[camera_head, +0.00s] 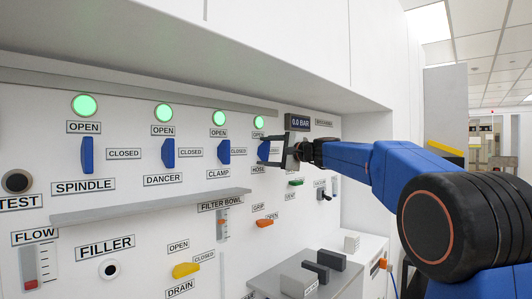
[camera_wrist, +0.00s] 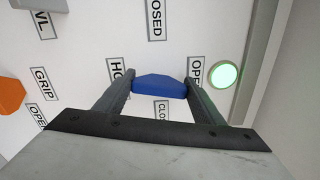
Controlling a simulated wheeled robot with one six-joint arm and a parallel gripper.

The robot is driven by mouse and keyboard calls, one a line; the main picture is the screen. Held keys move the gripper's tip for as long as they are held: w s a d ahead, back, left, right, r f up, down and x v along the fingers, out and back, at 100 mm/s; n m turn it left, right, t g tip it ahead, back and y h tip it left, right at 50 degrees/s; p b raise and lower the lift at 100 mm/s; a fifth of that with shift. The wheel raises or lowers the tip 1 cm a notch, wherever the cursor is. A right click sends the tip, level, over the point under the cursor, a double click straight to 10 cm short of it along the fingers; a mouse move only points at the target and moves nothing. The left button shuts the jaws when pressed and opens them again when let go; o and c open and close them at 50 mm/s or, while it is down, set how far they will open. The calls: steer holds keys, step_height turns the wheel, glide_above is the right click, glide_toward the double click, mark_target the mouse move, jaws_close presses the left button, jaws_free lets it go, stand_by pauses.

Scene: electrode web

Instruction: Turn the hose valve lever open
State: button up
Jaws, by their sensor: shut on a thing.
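The blue hose valve lever (camera_head: 264,150) is on the white panel, the rightmost of the row of blue levers, above the HOSE label (camera_head: 259,169). Its lamp (camera_head: 258,122) glows green. My gripper (camera_head: 272,150) is at the lever and partly covers it. In the wrist view the lever (camera_wrist: 158,85) lies between the two dark fingers of my gripper (camera_wrist: 160,92), which are shut on its ends. It lies along the line from the HOSE label (camera_wrist: 117,76) to the OPEN label (camera_wrist: 194,73), with a partly hidden CLOSED label (camera_wrist: 162,110) to the side.
Blue spindle (camera_head: 87,155), dancer (camera_head: 168,153) and clamp (camera_head: 224,152) levers stand upright under green lamps. A grey ledge (camera_head: 150,206) runs below them. A display (camera_head: 299,122) reads 0.0 BAR. Grey blocks stand on the bench (camera_head: 265,284) below.

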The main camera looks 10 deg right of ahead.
steer(key=shift+f+n, duration=0.15)
steer(key=shift+n, duration=0.85)
steer(key=o, duration=1.1)
steer(key=shift+c, duration=0.2)
steer(key=shift+s+d, duration=0.1)
steer(key=shift+s, duration=0.05)
steer(key=v, duration=1.7)
